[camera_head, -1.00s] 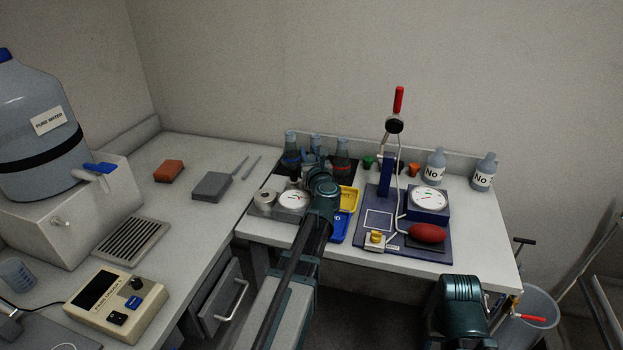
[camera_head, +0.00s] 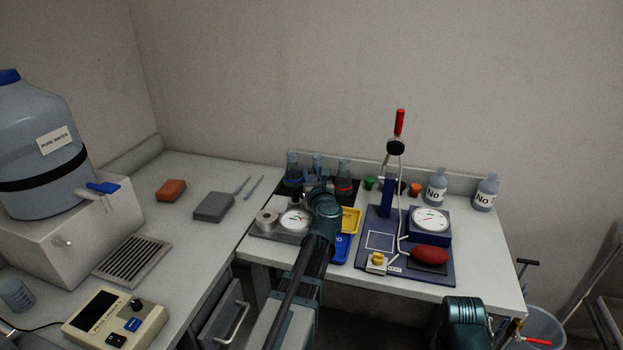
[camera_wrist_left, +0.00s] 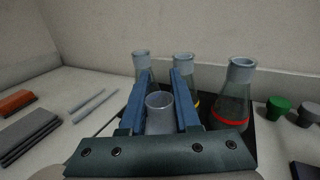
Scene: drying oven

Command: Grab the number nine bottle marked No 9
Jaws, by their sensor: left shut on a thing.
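Two grey bottles stand at the back right of the table in the head view, the left bottle (camera_head: 437,188) and the right bottle (camera_head: 486,193). Both labels show "No"; I cannot read a number on either. My left gripper (camera_head: 318,188) is well to the left of them, at the flasks. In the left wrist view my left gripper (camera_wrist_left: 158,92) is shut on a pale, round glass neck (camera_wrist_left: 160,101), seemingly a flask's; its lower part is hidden. Three other flasks stand behind it, including one with a red band (camera_wrist_left: 235,100). My right gripper is out of view.
Yellow (camera_head: 350,221) and blue (camera_head: 341,248) trays are beside my left arm.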

